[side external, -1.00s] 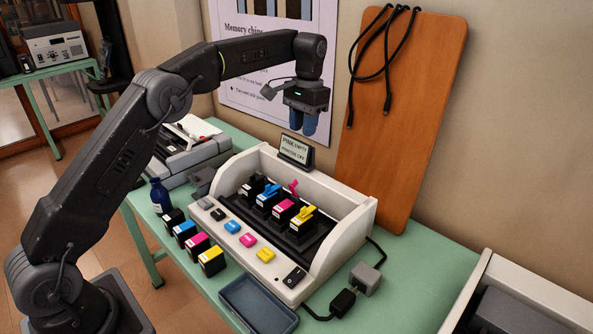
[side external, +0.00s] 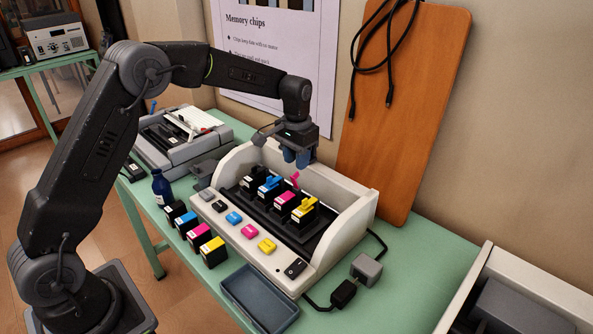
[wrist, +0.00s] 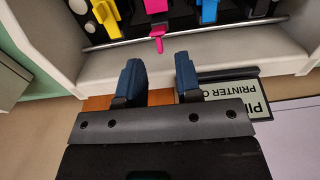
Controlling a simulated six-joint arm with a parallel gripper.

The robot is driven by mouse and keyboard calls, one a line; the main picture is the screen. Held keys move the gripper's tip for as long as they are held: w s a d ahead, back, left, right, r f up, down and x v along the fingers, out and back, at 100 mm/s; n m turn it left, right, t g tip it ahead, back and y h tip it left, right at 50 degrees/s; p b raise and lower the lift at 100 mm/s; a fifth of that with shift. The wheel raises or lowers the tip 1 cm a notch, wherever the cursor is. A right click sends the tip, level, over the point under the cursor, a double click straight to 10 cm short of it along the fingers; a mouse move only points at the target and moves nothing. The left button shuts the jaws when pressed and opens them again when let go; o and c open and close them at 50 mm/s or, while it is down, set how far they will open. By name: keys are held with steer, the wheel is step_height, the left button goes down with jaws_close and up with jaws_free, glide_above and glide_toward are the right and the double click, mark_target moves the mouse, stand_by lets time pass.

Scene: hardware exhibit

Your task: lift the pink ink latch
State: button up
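The pink ink latch (side external: 295,179) stands up at a tilt behind the pink cartridge (side external: 284,201) in the open white printer (side external: 349,205). In the wrist view the latch (wrist: 158,41) is a small pink tab past a metal bar, just beyond my fingertips and in line with the gap between them. My gripper (side external: 296,163) is above the printer's back wall, pointing down. Its two blue fingers (wrist: 159,68) are apart with nothing between them. No contact with the latch shows.
Black, blue and yellow (side external: 304,209) cartridges sit beside the pink one. A small sign (wrist: 235,93) stands close to my right finger in the wrist view. Spare cartridges (side external: 199,236) and an empty grey tray (side external: 260,300) are in front of the printer. A wooden board (side external: 410,120) leans behind.

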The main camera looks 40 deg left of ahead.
mark_target(296, 172)
steer(key=shift+f, duration=2)
steer(key=shift+c, duration=0.3)
jaws_close()
steer(key=shift+w, duration=0.1)
